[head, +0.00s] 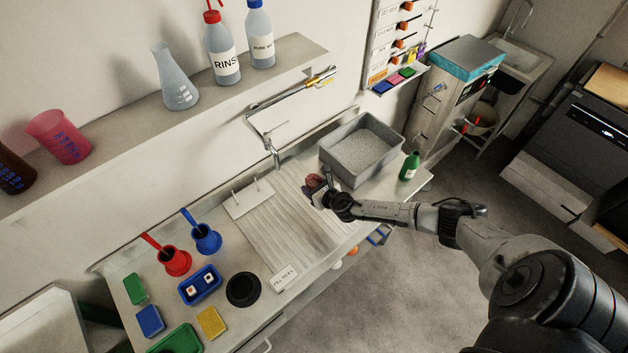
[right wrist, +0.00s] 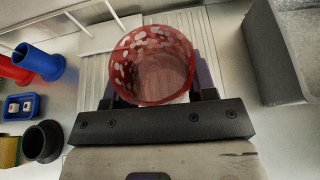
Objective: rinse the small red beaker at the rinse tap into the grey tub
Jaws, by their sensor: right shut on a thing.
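My right gripper (head: 325,192) is shut on the small red beaker (right wrist: 153,62). In the right wrist view I look into its open mouth, and pale spots show on its inner wall. In the head view the beaker (head: 314,182) is small and partly hidden by the gripper, above the right part of the ribbed drainboard (head: 290,215). The rinse tap (head: 273,152) is behind and left of the beaker, apart from it. The grey tub (head: 346,176) stands just right of and behind the gripper, with pale grainy-looking contents. My left gripper is not in view.
A green bottle (head: 409,166) stands right of the tub. A white pegged rack (head: 249,199) is left of the tap. Red (head: 175,261) and blue (head: 207,239) holders, a blue tray (head: 200,285) and a black ring (head: 243,290) occupy the bench's left. Bottles and a flask (head: 177,82) stand on the shelf above.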

